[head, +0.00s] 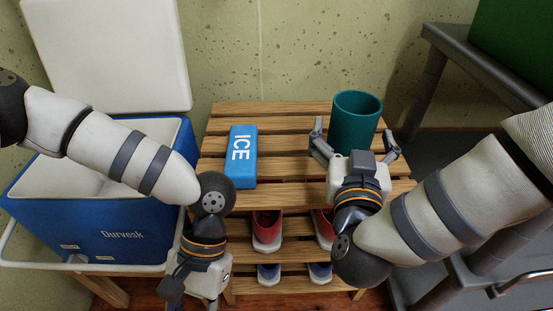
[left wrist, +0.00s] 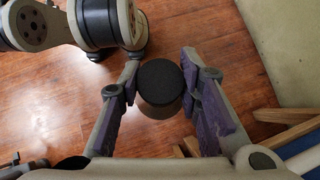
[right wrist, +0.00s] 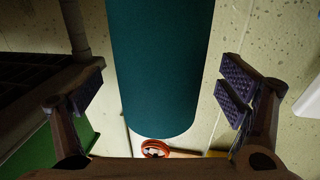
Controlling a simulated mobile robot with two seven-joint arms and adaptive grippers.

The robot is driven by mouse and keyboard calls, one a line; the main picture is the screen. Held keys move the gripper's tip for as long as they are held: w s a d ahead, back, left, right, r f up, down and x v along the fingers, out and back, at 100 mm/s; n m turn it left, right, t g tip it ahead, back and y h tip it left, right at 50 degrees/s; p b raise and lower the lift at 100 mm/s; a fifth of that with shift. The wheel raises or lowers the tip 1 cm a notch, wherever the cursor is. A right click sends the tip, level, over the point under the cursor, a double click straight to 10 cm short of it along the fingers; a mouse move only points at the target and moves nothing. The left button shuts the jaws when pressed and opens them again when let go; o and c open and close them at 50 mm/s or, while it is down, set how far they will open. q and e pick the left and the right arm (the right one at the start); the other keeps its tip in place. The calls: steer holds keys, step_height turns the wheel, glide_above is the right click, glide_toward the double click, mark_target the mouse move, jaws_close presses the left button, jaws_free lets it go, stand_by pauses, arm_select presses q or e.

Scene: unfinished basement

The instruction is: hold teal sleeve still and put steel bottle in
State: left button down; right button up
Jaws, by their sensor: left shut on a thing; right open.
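The teal sleeve (head: 352,126) stands upright with its open mouth up, at the right of the slatted wooden rack. My right gripper (head: 354,142) is open, with a finger toward each side of the sleeve; in the right wrist view the sleeve (right wrist: 160,70) lies between the fingers with gaps on both sides. My left gripper (head: 191,292) is low in front of the rack, near the blue cooler. In the left wrist view it is shut on the steel bottle (left wrist: 160,108), whose black end faces the camera. The bottle is hidden in the head view.
A blue ICE pack (head: 242,157) lies on the rack (head: 296,140), left of the sleeve. Shoes (head: 266,230) sit on the shelf below. An open blue cooler (head: 125,237) stands at left. A grey table (head: 455,45) stands at right.

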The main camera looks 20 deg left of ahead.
arm_select(q)
steer(key=shift+f, duration=0.3)
arm_select(e)
steer(key=shift+w+a, duration=0.15)
steer(key=shift+w, duration=0.7)
